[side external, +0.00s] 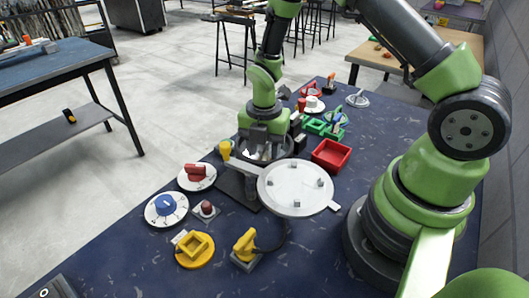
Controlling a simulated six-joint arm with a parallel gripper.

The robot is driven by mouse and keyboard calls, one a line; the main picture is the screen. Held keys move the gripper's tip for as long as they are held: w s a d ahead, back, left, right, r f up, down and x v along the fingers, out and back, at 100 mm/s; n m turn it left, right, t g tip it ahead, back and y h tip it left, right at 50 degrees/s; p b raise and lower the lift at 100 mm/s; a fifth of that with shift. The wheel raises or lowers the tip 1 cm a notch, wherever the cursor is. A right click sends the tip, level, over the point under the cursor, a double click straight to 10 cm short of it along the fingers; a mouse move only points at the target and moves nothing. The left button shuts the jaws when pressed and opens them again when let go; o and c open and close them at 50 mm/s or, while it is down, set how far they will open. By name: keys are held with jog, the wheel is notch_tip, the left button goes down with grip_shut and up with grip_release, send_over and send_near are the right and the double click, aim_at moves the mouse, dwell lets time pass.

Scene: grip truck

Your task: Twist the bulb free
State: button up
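My gripper (265,148) points straight down over a round metallic fixture (281,153) at the middle of the blue table (330,262). Its fingers reach down into or just in front of the fixture. I cannot make out a bulb; if it is there, the gripper hides it. The gap between the fingers is too small and shadowed to tell whether they are open or shut.
Red (197,176) and blue (165,208) knobs on white dials, a yellow square fitting (195,249) and a yellow switch (246,246) stand at the front left. A yellow cup-like piece (225,149) is left of my gripper; a red tray (331,155) is right. The front right tabletop is clear.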

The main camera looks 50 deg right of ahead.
jog(key=shift+r, duration=3.75)
jog(key=shift+r, duration=0.2)
jog(key=s+a+r+m+t+y, duration=0.1)
jog(key=s+a+r+m+t, duration=0.1)
jog(key=s+r+m, duration=0.6)
jog(key=s+a+r+m+t+y, duration=0.1)
jog(key=s+r+m+t, duration=0.4)
jog(key=r+m, duration=0.6)
jog(key=s+a+m, duration=0.1)
jog(key=s+m, duration=0.1)
jog(key=m, duration=0.5)
jog(key=shift+s+a, duration=0.35)
